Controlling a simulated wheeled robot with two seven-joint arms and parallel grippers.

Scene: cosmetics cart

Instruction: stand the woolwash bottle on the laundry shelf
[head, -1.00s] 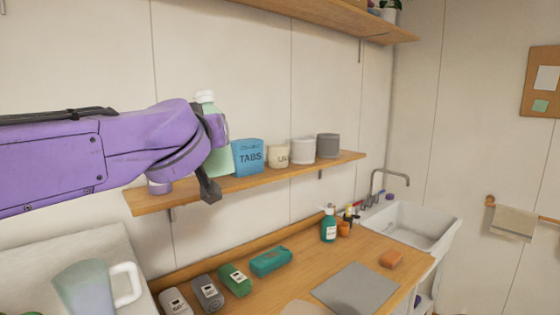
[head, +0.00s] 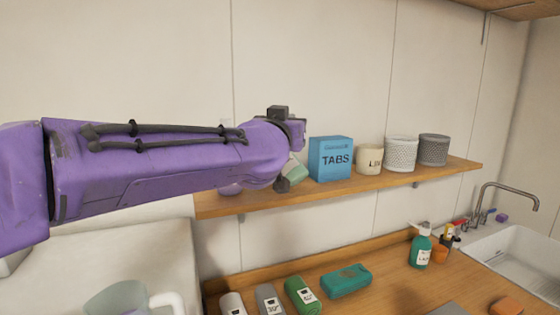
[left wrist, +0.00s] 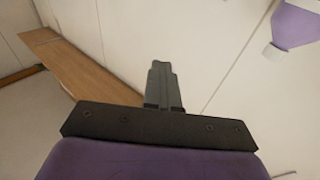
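A pale green bottle (head: 295,170) shows only in part behind my left wrist in the head view, at shelf level. Its visible part slants, and its cap is hidden. A lavender bottle (head: 230,189) stands on the wooden laundry shelf (head: 240,205), mostly hidden by my arm. It appears with its white cap in the left wrist view (left wrist: 297,24). No woolwash label is readable. My left gripper (left wrist: 160,66) has its fingers together with nothing seen between them, apart from the lavender bottle. The shelf also shows at left in the wrist view (left wrist: 85,65). My right gripper is out of view.
A blue TABS box (head: 330,160), a cream pot (head: 369,160), a white basket (head: 401,154) and a grey basket (head: 433,150) fill the shelf's right part. Below, the counter (head: 390,282) holds several packs and a teal pump bottle (head: 420,248). A sink lies right.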

